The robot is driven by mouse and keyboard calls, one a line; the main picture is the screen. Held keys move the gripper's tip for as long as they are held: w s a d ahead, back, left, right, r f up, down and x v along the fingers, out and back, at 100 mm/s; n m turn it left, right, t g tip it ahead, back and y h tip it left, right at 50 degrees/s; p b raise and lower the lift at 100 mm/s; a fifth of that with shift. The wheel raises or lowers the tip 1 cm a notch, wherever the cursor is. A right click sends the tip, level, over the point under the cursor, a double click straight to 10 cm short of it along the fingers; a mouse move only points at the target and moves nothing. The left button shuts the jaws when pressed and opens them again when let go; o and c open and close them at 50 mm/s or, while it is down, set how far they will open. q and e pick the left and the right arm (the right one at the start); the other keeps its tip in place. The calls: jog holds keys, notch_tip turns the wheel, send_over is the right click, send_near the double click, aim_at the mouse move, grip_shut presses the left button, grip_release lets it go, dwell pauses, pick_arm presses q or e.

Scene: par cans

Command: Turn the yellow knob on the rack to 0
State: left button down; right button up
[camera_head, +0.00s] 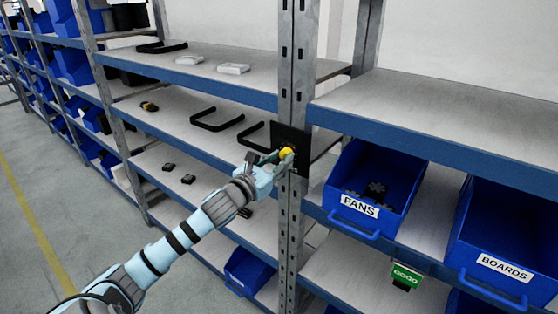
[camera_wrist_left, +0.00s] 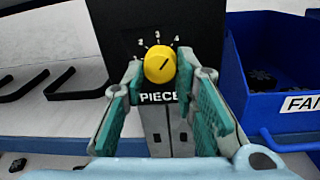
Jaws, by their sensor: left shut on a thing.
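The yellow knob (camera_head: 286,152) sits on a black panel (camera_head: 290,139) on the rack's grey upright post. In the left wrist view the knob (camera_wrist_left: 160,63) is round, with a dark pointer line slanting to the upper right. Small white digits and tick marks arc above it, too small to read surely. The word "PIECE" shows below it. My left gripper (camera_head: 280,157) is at the panel. Its teal fingers (camera_wrist_left: 160,75) stand on both sides of the knob, shut on it. The lower part of the dial is partly hidden by the fingers. My right gripper is not in view.
A blue bin labelled FANS (camera_head: 371,188) stands close right of the post, and a BOARDS bin (camera_head: 505,241) farther right. Black handle-shaped parts (camera_head: 217,119) lie on the shelf left of the post.

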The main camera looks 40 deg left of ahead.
pick_arm(q)
jog(key=shift+r+n+p, duration=0.15)
jog(key=shift+n+p, duration=1.05)
jog(key=shift+p, duration=0.05)
jog(key=n+p, duration=0.2)
jog(key=shift+n, duration=0.3)
jog(key=n+h, duration=0.1)
jog(key=n, duration=1.1)
jog(key=n+h, duration=0.1)
jog(key=n, duration=1.2)
jog(key=shift+p, duration=0.3)
jog(key=shift+n, duration=0.4)
